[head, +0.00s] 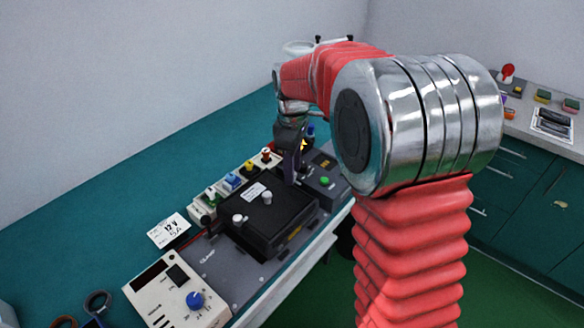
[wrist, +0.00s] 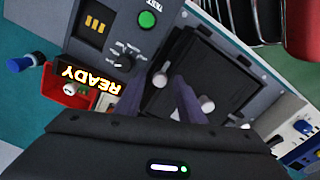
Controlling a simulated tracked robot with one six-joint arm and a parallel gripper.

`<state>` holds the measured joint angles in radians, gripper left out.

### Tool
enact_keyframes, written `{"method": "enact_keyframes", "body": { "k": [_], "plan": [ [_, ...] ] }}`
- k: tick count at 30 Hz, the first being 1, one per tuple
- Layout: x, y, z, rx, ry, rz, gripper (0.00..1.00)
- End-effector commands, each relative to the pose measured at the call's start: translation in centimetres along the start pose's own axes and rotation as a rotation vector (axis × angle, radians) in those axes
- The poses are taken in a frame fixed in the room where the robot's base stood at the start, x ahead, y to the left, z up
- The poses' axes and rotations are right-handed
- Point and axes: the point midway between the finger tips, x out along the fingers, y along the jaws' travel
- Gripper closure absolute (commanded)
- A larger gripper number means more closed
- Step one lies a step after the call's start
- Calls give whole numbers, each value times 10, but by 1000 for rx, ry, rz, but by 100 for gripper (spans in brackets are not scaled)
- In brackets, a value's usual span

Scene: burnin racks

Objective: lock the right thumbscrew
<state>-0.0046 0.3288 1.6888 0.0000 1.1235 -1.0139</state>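The black lidded fixture (head: 262,222) sits on the grey test panel (head: 226,268) of the bench. A silver knob (head: 267,198) stands on its lid, and a silver left thumbscrew (head: 238,218) is at its left side. My gripper (head: 292,175) points down at the fixture's right side and hides the right thumbscrew in the head view. In the wrist view, the right thumbscrew (wrist: 160,79) shows between the two dark finger tips, with gaps on both sides. My gripper (wrist: 159,84) is open there; I cannot tell its exact height over the screw.
A green button (head: 324,182) is on the panel to the right. Coloured connector blocks (head: 232,182) line the back, with a lit READY sign (wrist: 92,80) in the wrist view. A beige supply with a blue dial (head: 194,300) stands front left. A white card (head: 169,231) lies behind.

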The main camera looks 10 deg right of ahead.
Motion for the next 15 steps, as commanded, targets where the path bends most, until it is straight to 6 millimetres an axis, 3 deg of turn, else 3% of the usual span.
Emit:
{"method": "enact_keyframes", "body": {
  "k": [5,15],
  "plan": [
    [0,0,0,0,0,0,64],
    [0,0,0,1,0,0,88]
  ]
}}
